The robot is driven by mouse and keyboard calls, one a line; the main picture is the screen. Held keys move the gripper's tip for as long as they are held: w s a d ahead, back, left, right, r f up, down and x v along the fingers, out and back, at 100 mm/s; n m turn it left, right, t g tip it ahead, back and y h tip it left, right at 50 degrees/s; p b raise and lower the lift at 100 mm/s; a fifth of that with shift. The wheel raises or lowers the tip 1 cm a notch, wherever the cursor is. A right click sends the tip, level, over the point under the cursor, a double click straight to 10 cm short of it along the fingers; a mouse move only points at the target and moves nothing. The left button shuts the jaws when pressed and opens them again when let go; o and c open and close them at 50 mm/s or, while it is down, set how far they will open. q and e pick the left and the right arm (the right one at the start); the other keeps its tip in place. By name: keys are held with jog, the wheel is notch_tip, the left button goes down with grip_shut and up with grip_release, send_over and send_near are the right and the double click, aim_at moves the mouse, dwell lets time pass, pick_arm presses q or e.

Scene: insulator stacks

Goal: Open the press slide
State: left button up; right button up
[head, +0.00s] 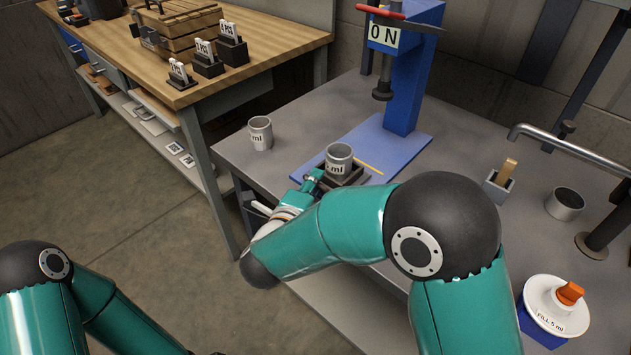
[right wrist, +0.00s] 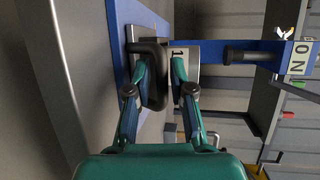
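The blue press (head: 412,75) stands on the grey table with an "ON" label on its head. Its slide (head: 352,178), a dark tray, sits at the front of the blue base plate with a grey cup (head: 339,158) in it. My right gripper (head: 312,178) is at the slide's front left side, partly hidden by my arm. In the right wrist view my right gripper (right wrist: 160,68) has its fingers spread, with a dark handle-like part (right wrist: 153,85) between or just behind them. I cannot tell whether they touch it. My left gripper is not in view.
Another cup (head: 260,133) stands left of the press. A grey cup (head: 565,204), a small holder (head: 498,186), a tap (head: 570,145) and a white dish with an orange knob (head: 556,307) are on the right. A wooden bench (head: 275,45) stands at back left.

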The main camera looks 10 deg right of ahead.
jog(key=v, duration=0.6)
jog(key=shift+s+a, duration=0.2)
jog(key=shift+s, duration=0.15)
jog(key=shift+f, duration=0.1)
